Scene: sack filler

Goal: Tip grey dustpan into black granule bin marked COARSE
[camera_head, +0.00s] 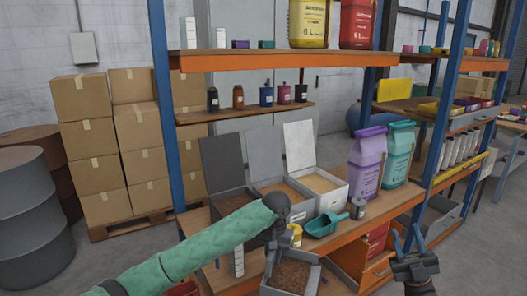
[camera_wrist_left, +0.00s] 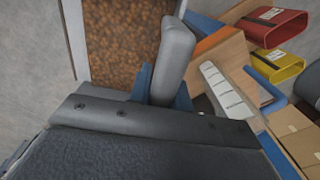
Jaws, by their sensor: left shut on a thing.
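My left gripper (camera_head: 284,243), at the end of the green-sleeved arm, is shut on the grey dustpan (camera_head: 314,281), an open-topped pan holding brown granules. It hangs in front of the bench edge, roughly level. The left wrist view shows the pan's pale rim (camera_wrist_left: 74,42) and granules beside the finger. Three open bins stand on the bench behind. The left one has a black raised lid (camera_head: 222,162) and is partly hidden by my arm; the others have a grey lid (camera_head: 264,153) and a white lid (camera_head: 299,144). Their labels are unreadable. My right gripper (camera_head: 411,240) is open and empty at lower right.
A teal scoop (camera_head: 324,226) lies on the bench in front of the bins. Purple (camera_head: 366,165) and teal (camera_head: 398,155) sacks stand right of the bins. A blue rack post (camera_head: 161,100) rises at left. Small bottles line the shelf above. Cardboard boxes (camera_head: 100,150) stack behind.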

